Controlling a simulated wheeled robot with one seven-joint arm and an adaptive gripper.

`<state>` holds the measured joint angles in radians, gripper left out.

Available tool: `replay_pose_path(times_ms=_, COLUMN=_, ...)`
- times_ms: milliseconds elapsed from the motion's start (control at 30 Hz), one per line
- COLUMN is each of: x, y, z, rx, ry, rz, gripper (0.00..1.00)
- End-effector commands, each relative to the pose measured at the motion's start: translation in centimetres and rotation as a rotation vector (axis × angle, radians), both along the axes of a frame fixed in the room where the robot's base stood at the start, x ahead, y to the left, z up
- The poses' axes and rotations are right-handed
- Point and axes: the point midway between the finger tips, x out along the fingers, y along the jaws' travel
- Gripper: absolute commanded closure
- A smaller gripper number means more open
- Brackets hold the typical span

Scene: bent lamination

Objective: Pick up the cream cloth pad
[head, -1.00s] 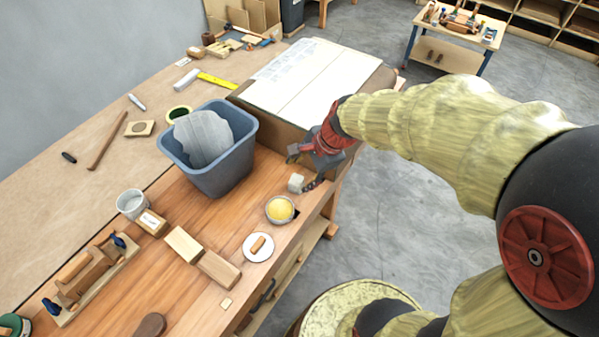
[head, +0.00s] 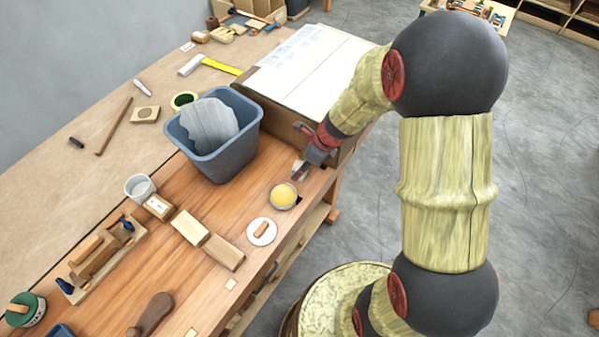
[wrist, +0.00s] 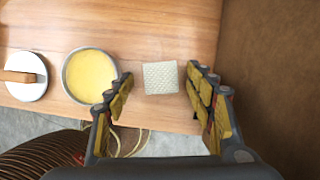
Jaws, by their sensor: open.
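The cream cloth pad (wrist: 160,77) is a small, square, woven-textured piece lying on the wooden bench top near its front edge. In the wrist view it shows between and just beyond the two fingertips. My gripper (wrist: 159,74) is open, with a yellow-padded finger on each side of the pad's position and nothing held. In the head view my gripper (head: 302,168) points down beside the box, over the bench, and mostly hides the pad. I cannot tell its exact height above the pad.
A round tin with yellow contents (wrist: 90,76) sits close left of the pad, with a white lid with a wooden handle (wrist: 20,76) beyond. A brown box wall (wrist: 268,70) rises close on the right. A blue bin (head: 222,158) stands behind.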

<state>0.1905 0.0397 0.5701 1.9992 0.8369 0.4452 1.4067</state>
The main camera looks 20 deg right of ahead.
Motion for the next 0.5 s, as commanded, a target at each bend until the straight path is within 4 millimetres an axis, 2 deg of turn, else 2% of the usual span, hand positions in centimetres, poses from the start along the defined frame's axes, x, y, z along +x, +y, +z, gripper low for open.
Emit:
replay_pose_path(times_ms=33, x=0.19, y=0.23, z=-1.03, rx=-0.001, ry=0.001, rz=0.002, gripper=0.45)
replay_pose_path(times_ms=133, x=0.5, y=0.5, z=-1.85, rx=0.0, ry=0.0, rz=0.001, gripper=0.45)
replay_pose_path(times_ms=367, x=0.56, y=0.53, z=-1.8, rx=-0.001, ry=-0.001, rz=0.001, gripper=0.45)
replay_pose_path(times_ms=500, x=0.55, y=0.52, z=-1.79, rx=-0.001, ry=-0.001, rz=0.001, gripper=0.53)
